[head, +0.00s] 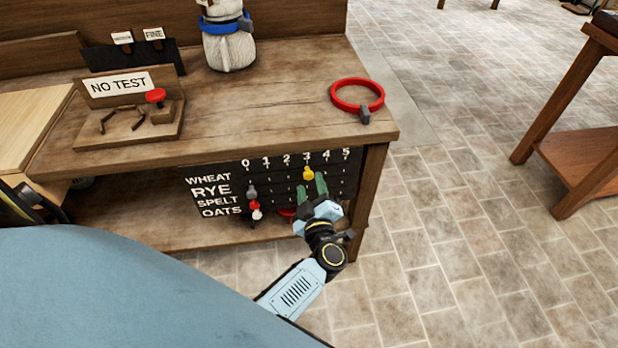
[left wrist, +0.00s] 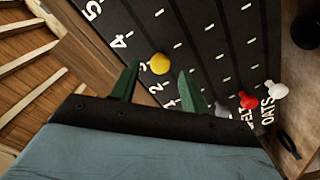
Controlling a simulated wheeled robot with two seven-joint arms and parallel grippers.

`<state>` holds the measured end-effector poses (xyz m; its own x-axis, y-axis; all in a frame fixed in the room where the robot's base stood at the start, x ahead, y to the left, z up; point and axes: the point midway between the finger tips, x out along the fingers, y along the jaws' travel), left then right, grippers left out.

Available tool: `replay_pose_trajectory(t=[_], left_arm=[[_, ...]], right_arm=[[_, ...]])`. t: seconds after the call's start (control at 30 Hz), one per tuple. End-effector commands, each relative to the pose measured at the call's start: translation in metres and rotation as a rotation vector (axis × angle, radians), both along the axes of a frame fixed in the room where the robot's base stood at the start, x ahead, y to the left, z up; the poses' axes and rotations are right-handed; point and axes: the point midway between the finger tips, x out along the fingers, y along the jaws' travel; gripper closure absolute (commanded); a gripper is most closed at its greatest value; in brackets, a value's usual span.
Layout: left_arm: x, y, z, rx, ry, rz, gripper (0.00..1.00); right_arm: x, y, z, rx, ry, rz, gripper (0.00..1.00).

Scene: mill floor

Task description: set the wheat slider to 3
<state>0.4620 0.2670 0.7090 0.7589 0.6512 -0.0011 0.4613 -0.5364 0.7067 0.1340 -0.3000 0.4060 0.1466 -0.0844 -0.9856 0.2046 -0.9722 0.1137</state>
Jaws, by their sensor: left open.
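The slider board (head: 225,180) hangs under the bench front, with rows WHEAT, RYE, SPELT, OATS and numbers 0 to 5. The yellow wheat knob (head: 308,173) sits in the top row at about the 3; it also shows beside the 3 in the left wrist view (left wrist: 160,63). My left gripper (head: 313,184) is open just in front of it. In the left wrist view, its green fingertips (left wrist: 158,72) stand on either side of the knob, with gaps showing. The grey rye (head: 250,191), red spelt (head: 254,205) and white oats (head: 257,215) knobs are near 0. My right gripper is out of view.
On the bench top (head: 270,105) are a red ring (head: 357,96) with a dark clip, a tied sack (head: 229,50) and a NO TEST stand (head: 125,125). The bench leg (head: 371,195) is just right of the board. Open tiled floor lies further right.

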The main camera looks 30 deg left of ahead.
Motion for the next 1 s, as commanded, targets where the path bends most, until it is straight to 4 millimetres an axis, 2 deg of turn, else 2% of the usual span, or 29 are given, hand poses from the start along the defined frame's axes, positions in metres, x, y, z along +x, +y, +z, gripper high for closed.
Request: replay_pose_trajectory(t=[0.2,0.4,0.6,1.0], left_arm=[[-0.041,-0.034,0.001,-0.002,0.003,0.001,0.55],[-0.066,-0.057,0.000,-0.002,0.001,0.001,0.55],[-0.077,-0.066,0.001,0.000,-0.001,0.002,0.55],[-0.078,-0.067,0.000,0.000,0.000,0.001,0.55]], right_arm=[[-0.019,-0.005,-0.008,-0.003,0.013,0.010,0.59],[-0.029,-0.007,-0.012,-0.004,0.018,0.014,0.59],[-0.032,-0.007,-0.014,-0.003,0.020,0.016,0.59],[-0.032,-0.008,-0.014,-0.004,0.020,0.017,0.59]])
